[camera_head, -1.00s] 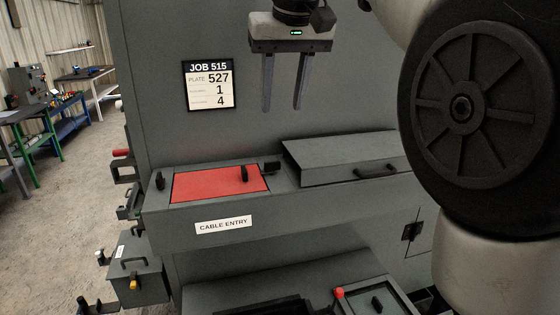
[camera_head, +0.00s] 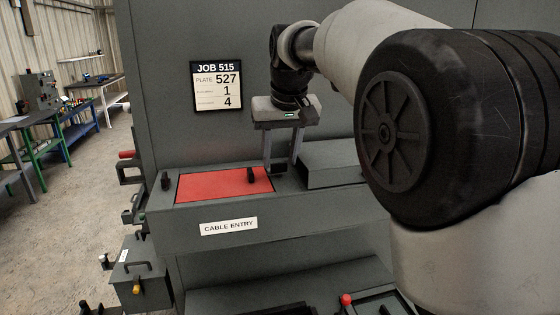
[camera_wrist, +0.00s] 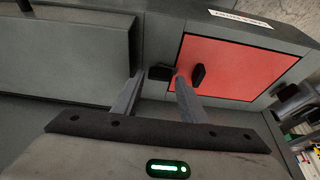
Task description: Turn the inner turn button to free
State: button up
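The red plate (camera_head: 215,184) lies in the cable entry opening; it also shows in the wrist view (camera_wrist: 235,62). A black handle (camera_head: 250,176) stands on it, also in the wrist view (camera_wrist: 198,76). A black turn button (camera_head: 279,169) sits on the grey frame between the plate and the grey box. In the wrist view this button (camera_wrist: 160,72) lies crosswise, its end reaching the plate's edge. Another black turn button (camera_head: 165,181) is at the plate's far left. My gripper (camera_head: 281,164) is open, its fingertips (camera_wrist: 159,77) either side of the nearer button; contact cannot be told.
A grey box with a sloped lid (camera_head: 333,163) stands close to the right of my gripper. A job sign (camera_head: 217,86) hangs on the upright panel behind. Below is a ledge with a red knob (camera_head: 346,299). Air above the red plate is clear.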

jog(key=shift+w+f, duration=0.25)
jog(key=shift+f, duration=0.35)
jog(key=c, duration=0.8)
jog(key=shift+o, duration=0.2)
